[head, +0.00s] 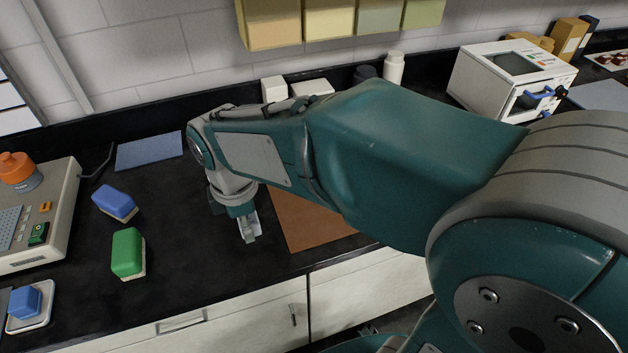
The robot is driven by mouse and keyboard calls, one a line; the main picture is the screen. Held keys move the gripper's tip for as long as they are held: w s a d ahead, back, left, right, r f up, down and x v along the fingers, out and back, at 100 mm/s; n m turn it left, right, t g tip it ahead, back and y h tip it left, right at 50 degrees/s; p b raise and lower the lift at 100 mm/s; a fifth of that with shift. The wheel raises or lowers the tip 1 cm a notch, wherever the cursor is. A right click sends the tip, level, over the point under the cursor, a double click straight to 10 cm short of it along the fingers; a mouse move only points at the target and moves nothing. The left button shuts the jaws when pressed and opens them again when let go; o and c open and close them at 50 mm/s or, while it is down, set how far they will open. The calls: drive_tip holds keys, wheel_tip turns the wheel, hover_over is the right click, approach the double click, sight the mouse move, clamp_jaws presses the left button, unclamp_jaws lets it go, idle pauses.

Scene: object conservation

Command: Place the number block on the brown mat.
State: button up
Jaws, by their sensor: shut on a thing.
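The brown mat (308,219) lies flat on the black counter, partly covered by my arm in the head view. My gripper (249,232) points down just left of the mat's left edge. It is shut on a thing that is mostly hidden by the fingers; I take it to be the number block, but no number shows. No block shows on the visible part of the mat.
A blue eraser (115,203), a green eraser (127,252) and a blue block on a white dish (32,318) are at left. A beige device (45,238) stands beside them. A blue mat (149,150) lies behind. White containers (275,89) stand near the wall.

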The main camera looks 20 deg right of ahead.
drive_tip(key=shift+w+d+f, duration=0.15)
drive_tip(key=shift+d+f, duration=0.05)
drive_tip(key=shift+d, duration=0.05)
approach(308, 227)
drive_tip(key=s+a+r, duration=0.1)
drive_tip(key=s+a, duration=0.1)
drive_tip(key=a, duration=0.1)
drive_tip(key=f, duration=0.1)
drive_tip(key=w+d+f, duration=0.1)
drive_tip(key=f, duration=0.1)
drive_tip(key=shift+w+d+f, duration=0.15)
drive_tip(key=shift+d+f, duration=0.25)
drive_tip(key=shift+w+d+f, duration=0.15)
drive_tip(key=shift+d+f, duration=0.1)
drive_tip(key=shift+f, duration=0.3)
drive_tip(key=f, duration=0.1)
drive_tip(key=d+f, duration=0.1)
drive_tip(key=f, duration=0.1)
drive_tip(key=shift+w+f, duration=0.15)
drive_tip(key=shift+f, duration=0.15)
drive_tip(key=shift+a, duration=0.15)
drive_tip(key=o, duration=0.9)
drive_tip(key=shift+o, duration=0.2)
